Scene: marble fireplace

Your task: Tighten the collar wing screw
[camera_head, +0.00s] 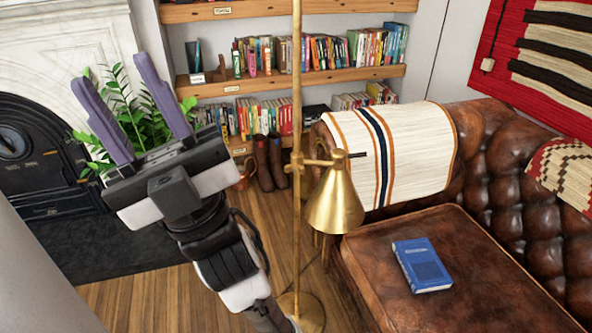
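A brass floor lamp stands right of the picture's middle, its upright pole (297,80) rising past the top edge. A collar (298,160) joins the pole to a short side arm bearing a brass cone shade (336,203), which hangs tilted downward. Small fittings show around the collar and above the shade, but I cannot tell for sure which is the wing screw. My gripper (113,72) is at the upper left, well apart from the lamp. Its two purple fingers point up and are spread wide, with nothing held between them.
A leafy plant (146,112) stands behind my gripper, near the fireplace (50,45). A brown leather sofa (385,268) with a blue book (421,265) is right of the lamp. Bookshelves (300,80) and boots (264,163) are behind. Some wooden floor (150,300) is bare.

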